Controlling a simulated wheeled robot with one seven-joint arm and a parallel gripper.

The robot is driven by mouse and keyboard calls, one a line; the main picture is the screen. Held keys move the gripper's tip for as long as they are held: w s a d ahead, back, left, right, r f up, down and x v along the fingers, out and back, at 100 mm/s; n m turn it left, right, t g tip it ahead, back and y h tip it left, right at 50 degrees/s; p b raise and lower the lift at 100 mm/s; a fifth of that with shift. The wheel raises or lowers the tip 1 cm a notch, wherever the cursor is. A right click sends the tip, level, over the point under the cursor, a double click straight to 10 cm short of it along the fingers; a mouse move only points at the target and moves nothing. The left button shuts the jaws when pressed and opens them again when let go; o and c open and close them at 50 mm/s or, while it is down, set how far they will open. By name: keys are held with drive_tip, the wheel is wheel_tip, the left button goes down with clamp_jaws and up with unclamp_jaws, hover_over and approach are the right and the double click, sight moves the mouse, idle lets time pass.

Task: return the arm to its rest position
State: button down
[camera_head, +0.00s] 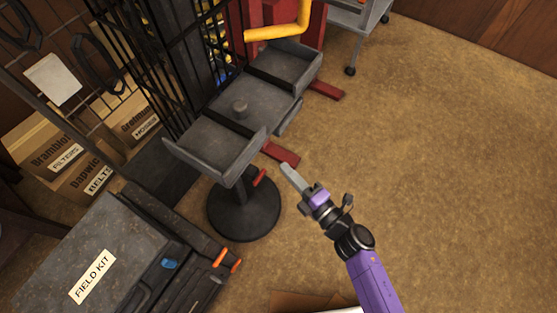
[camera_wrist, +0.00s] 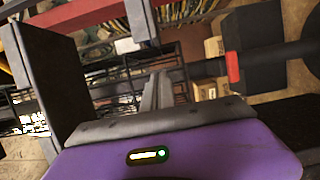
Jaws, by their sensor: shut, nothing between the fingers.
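My gripper (camera_head: 291,177) is at the end of my purple arm, in the lower middle of the head view. Its fingers are shut with nothing between them. It appears just right of the grey lift stand, over the brown floor. In the wrist view my gripper's closed fingers (camera_wrist: 158,92) point up past the purple housing. The lift stand has a dark grey tray platform (camera_head: 213,147) with a small round knob on it and a round black base (camera_head: 243,210).
Red feet (camera_head: 281,153) stick out beside the stand. A case labelled FIELD KIT (camera_head: 70,245) lies at lower left. Cardboard boxes (camera_head: 50,145) stand behind wire racking. A grey cart (camera_head: 352,20) is at the top. The floor (camera_head: 450,150) on the right is clear.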

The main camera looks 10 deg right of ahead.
drive_tip(key=shift+s+d, duration=0.3)
drive_tip(key=shift+s, duration=0.15)
